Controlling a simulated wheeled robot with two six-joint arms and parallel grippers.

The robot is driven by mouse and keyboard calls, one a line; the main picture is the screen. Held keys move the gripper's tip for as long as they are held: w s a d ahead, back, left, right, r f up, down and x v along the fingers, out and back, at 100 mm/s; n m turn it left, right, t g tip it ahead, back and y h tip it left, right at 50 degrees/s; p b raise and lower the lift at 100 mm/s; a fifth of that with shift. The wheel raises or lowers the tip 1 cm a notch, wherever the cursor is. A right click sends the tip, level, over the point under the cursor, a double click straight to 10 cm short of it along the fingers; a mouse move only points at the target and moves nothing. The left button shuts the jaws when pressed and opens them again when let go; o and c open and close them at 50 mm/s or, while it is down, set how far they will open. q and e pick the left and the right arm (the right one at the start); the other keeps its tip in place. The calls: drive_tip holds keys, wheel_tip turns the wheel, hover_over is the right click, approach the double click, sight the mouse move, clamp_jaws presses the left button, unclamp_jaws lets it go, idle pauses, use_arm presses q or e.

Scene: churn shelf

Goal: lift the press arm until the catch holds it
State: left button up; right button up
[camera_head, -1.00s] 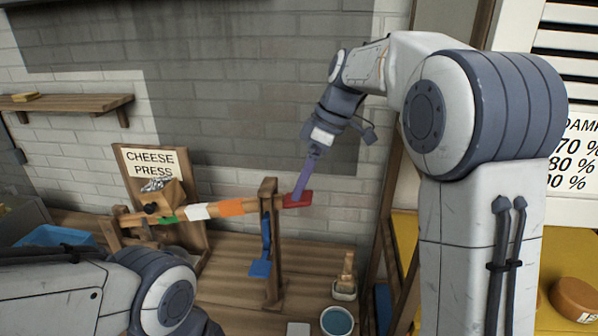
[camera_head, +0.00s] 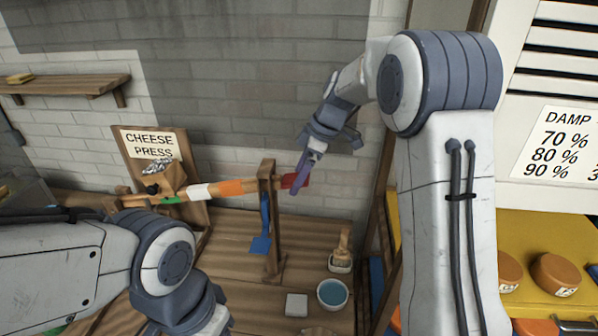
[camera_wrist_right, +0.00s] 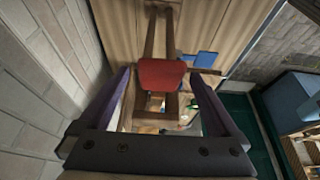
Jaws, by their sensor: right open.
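The press arm (camera_head: 232,187) is a wooden beam with green, white and orange bands and a red end. It slopes slightly upward to the right, past a wooden post (camera_head: 268,225). A blue piece (camera_head: 262,240) hangs at the post; I cannot tell whether it is the catch. My right gripper (camera_head: 298,180) is at the red end (camera_head: 302,181). In the right wrist view, its purple fingers (camera_wrist_right: 159,76) are open, one on each side of the red end (camera_wrist_right: 162,72). Contact is not clear. My left arm enters from the left; its gripper is out of view.
A cheese press sign (camera_head: 148,144) stands behind the press. On the bench are a brush in a holder (camera_head: 341,256), a teal-filled bowl (camera_head: 332,292) and a pale block (camera_head: 297,305). Brown cheeses (camera_head: 555,274) sit on a yellow shelf at right. A brick wall is close behind.

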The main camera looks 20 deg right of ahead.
clamp_jaws()
drive_tip(key=shift+w+a+r+h+p, duration=0.15)
drive_tip(key=shift+a+r+p, duration=0.1)
drive_tip(key=shift+r+p, duration=0.45)
drive_tip(key=shift+a+r+h+p, duration=0.2)
drive_tip(key=shift+r+p, duration=0.25)
drive_tip(key=shift+r, duration=0.3)
drive_tip(key=shift+f, duration=0.1)
unclamp_jaws()
drive_tip(key=shift+d+r+b, duration=0.15)
drive_tip(key=shift+r+b, duration=0.15)
drive_tip(key=b+v, duration=0.2)
drive_tip(key=v, duration=0.7)
drive_tip(key=shift+d+r, duration=0.15)
drive_tip(key=shift+r, duration=0.2)
